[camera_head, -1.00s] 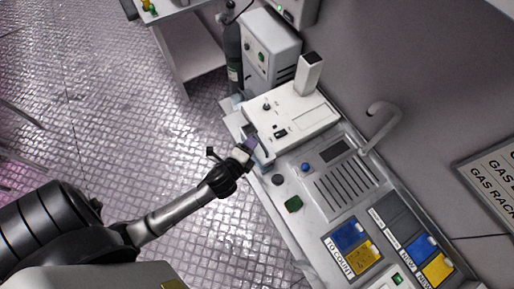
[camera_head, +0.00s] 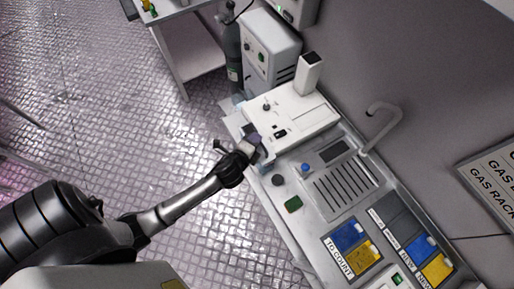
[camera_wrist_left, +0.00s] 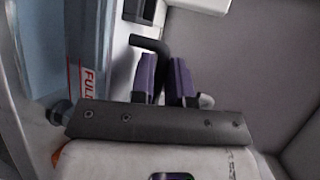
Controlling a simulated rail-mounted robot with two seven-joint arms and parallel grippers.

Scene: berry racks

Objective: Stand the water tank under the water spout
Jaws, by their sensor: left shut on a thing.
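The water spout (camera_head: 385,118) is a pale bent pipe rising behind a slotted drain grille (camera_head: 345,187) on the counter. The water tank (camera_wrist_left: 88,35) is clear bluish, with a red-and-white label reading "FULL", at the left of the left wrist view. In the head view it is mostly hidden at my left gripper (camera_head: 254,145), by the front edge of the white machine. In the left wrist view, the purple fingers of my left gripper (camera_wrist_left: 168,80) are close together around a black bent bar, apparently the tank's handle. My right gripper is out of view.
The white machine (camera_head: 290,118) with a raised post stands left of the grille. Blue and yellow bins (camera_head: 349,236) sit on the counter's near right. The grille's top is clear.

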